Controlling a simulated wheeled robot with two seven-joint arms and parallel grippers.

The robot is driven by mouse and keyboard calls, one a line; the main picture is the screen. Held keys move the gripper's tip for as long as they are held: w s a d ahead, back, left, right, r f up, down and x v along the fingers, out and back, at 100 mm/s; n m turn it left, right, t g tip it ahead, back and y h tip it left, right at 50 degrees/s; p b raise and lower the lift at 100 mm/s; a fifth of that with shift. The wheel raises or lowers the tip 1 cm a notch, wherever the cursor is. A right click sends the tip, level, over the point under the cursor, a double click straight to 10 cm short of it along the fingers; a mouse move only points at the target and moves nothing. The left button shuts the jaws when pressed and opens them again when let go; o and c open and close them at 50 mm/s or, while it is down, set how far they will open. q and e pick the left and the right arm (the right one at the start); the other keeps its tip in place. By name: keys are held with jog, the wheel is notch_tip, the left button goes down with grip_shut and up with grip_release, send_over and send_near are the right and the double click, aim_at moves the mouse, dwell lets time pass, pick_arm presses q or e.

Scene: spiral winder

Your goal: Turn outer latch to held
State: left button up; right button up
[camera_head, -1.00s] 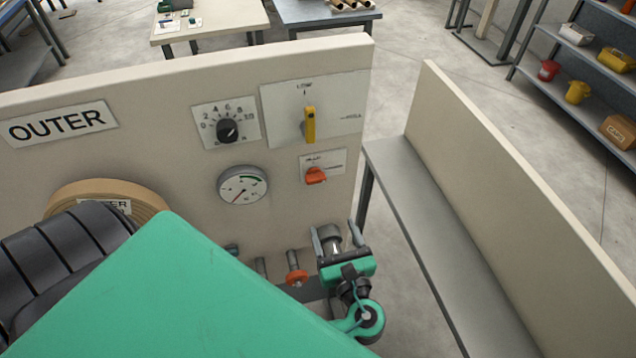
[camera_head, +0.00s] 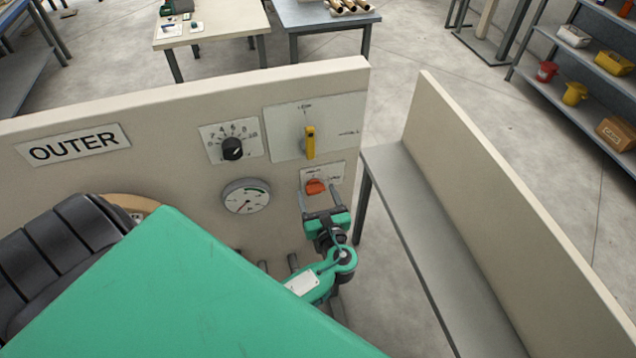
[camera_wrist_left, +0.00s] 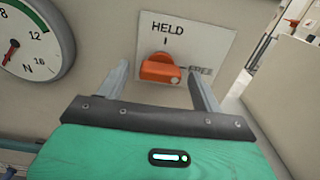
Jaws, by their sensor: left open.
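The outer latch is an orange knob (camera_head: 315,187) on a small white plate at the lower right of the OUTER panel; it also shows in the left wrist view (camera_wrist_left: 160,71). Its plate reads HELD at the top and FREE at the right. The knob lies roughly sideways, with a pale dot at its right end, towards FREE. My left gripper (camera_head: 319,196) is open and empty just below and in front of the latch. In the left wrist view its fingers (camera_wrist_left: 158,76) appear on either side of the knob. Contact cannot be told. My right gripper is out of view.
Above the latch is a yellow lever (camera_head: 310,143) on a white plate. A black dial knob (camera_head: 232,149) and a round gauge (camera_head: 246,197) are to the left. A beige upright board (camera_head: 500,200) stands to the right, beyond a grey bench surface (camera_head: 425,225).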

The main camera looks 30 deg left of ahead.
pick_arm(q)
jog(key=c, duration=1)
jog(key=n+b, duration=1.6)
jog(key=b, duration=0.1)
jog(key=shift+f+n, duration=0.1)
jog(key=shift+n, duration=0.2)
